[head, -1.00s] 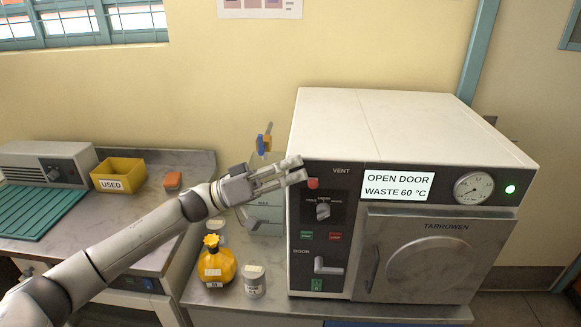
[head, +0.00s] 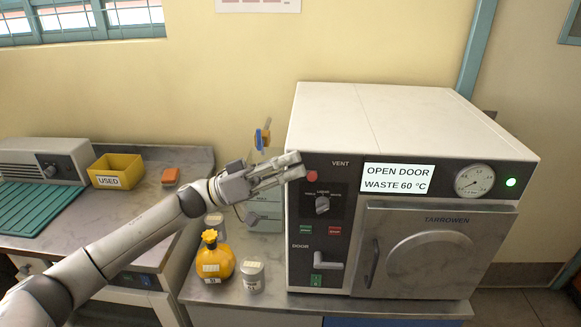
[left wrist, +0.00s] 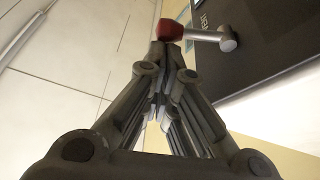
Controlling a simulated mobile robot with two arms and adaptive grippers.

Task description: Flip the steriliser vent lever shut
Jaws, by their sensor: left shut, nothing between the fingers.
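The steriliser (head: 410,130) stands on the right bench, with VENT printed at its panel's upper left. The vent lever shows in the left wrist view as a silver bar (left wrist: 205,36) with a red knob (left wrist: 170,30); the bar lies roughly sideways from its pivot. In the head view only the red knob (head: 312,177) shows clearly, just below my fingertips. My left gripper (head: 298,165) is shut and empty, its tips at the panel's left edge. In the left wrist view its tips (left wrist: 165,48) are right by the knob; I cannot tell whether they touch. My right gripper is not in view.
The display (head: 397,178) reads OPEN DOOR, WASTE 60 °C. Below the vent are a selector dial (head: 322,205) and a door handle (head: 328,262). A yellow bottle (head: 214,262) and a lidded jar (head: 252,277) stand below my arm.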

